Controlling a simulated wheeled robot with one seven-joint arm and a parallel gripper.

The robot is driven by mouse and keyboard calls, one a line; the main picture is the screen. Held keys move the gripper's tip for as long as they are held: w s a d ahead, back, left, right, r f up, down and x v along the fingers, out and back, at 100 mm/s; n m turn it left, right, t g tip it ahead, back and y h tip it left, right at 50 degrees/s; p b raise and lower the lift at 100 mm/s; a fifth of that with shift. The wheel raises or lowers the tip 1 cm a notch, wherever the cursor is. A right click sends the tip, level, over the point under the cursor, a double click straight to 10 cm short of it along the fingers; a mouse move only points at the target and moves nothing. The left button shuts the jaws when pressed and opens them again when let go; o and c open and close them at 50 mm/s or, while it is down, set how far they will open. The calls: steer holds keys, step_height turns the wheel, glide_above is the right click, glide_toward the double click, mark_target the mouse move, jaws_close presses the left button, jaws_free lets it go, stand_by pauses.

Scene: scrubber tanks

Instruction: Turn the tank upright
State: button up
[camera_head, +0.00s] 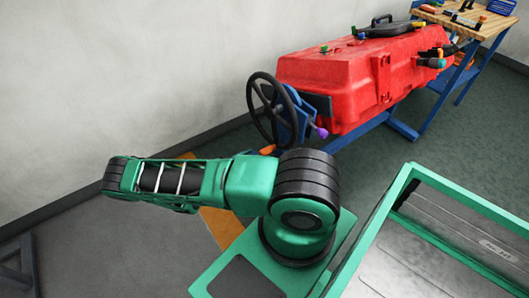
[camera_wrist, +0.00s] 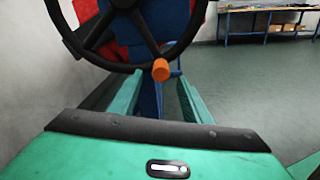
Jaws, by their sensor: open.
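The red tank (camera_head: 350,72) lies lengthwise on a blue stand (camera_head: 400,128) in the head view. A black lid (camera_head: 390,29) with a handle shows on its upper face, and a green-and-black fitting on its right side. A black handwheel (camera_head: 252,108) with an orange knob (camera_head: 267,150) is at its near end; a purple knob (camera_head: 321,132) is beside it. In the wrist view the handwheel (camera_wrist: 90,40) fills the top, its orange knob (camera_wrist: 161,70) lined up between the two green fingers of my gripper (camera_wrist: 160,82). The fingers are open, with nothing visibly gripped. The head view does not show the fingers.
A wooden-topped workbench (camera_head: 475,18) with tools stands behind the tank at the upper right. A blue bench (camera_wrist: 265,15) shows far off in the wrist view. A pale wall runs along the left. Green floor (camera_wrist: 265,75) is free to the right of the wheel.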

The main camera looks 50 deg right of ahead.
mark_target(266, 150)
steer(key=x, duration=0.9)
steer(key=shift+a, duration=0.1)
